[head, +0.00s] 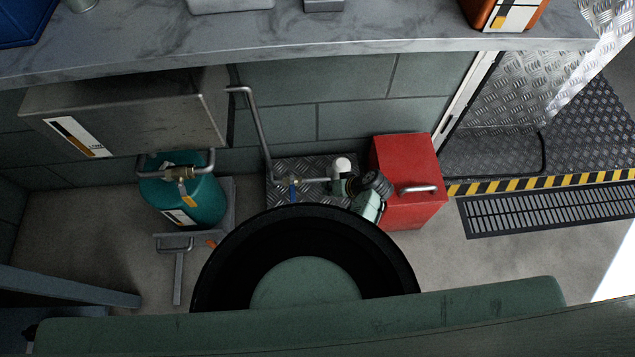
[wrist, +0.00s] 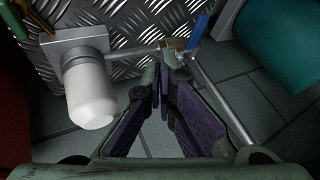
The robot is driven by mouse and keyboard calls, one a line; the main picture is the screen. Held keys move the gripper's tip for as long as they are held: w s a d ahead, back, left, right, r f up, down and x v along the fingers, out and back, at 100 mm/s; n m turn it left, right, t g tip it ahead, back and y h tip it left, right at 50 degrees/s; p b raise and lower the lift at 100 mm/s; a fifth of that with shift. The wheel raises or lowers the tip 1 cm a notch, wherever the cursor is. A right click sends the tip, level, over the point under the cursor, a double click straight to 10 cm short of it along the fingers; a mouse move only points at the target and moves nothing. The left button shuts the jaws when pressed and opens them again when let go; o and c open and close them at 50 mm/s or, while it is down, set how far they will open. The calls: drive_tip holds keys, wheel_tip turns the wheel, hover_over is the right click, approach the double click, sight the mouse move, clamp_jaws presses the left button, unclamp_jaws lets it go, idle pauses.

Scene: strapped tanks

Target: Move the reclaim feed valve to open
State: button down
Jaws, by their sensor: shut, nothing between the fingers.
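A small brass valve (wrist: 178,43) with a blue lever (wrist: 198,30) sits on a thin metal pipe in the wrist view. The lever (head: 293,188) lies crosswise to the pipe in the head view. I cannot read any label that tells which is the reclaim feed valve. My gripper (wrist: 162,62) is shut and empty, its tips just short of the blue-lever valve in the wrist view. In the head view my arm partly hides it.
A white canister (wrist: 92,95) on a bracket is left of my fingers. A red box (head: 405,180) stands right of the pipework. A metal cabinet (head: 190,115) overhangs the teal tank, and a grey counter (head: 300,45) runs above. Bare floor (head: 90,235) lies at left.

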sight(292, 189)
drive_tip(key=b+x, duration=0.6)
drive_tip(key=x, duration=0.3)
drive_tip(key=shift+s+d+f, duration=0.1)
drive_tip(key=shift+s+d, duration=0.05)
drive_tip(key=shift+s, duration=0.05)
drive_tip(key=a, duration=0.4)
drive_tip(key=shift+w+a+p, duration=0.15)
drive_tip(key=shift+p, duration=0.15)
drive_tip(key=shift+a, duration=0.15)
drive_tip(key=shift+m, duration=0.3)
